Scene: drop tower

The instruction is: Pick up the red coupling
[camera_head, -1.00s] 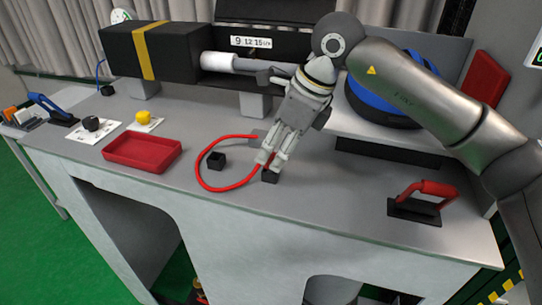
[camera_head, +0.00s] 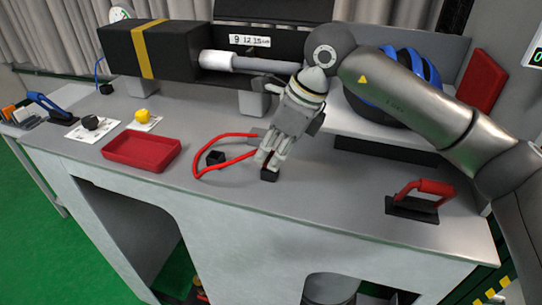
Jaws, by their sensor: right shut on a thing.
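The red hose (camera_head: 198,166) lies in a bent loop on the grey bench, and one end runs up to the fingers of my right gripper. My right gripper (camera_head: 268,160) points down and is shut on the red coupling at that hose end. The fingers hide most of the coupling. A small black block (camera_head: 269,175) shows directly below the fingertips; I cannot tell whether they touch it. My left gripper is not in view.
A black cube (camera_head: 215,157) stands inside the hose loop. A red tray (camera_head: 142,150) is to the left. A red handle on a black base (camera_head: 423,191) is to the right. A blue and black helmet (camera_head: 397,85) sits behind my right arm.

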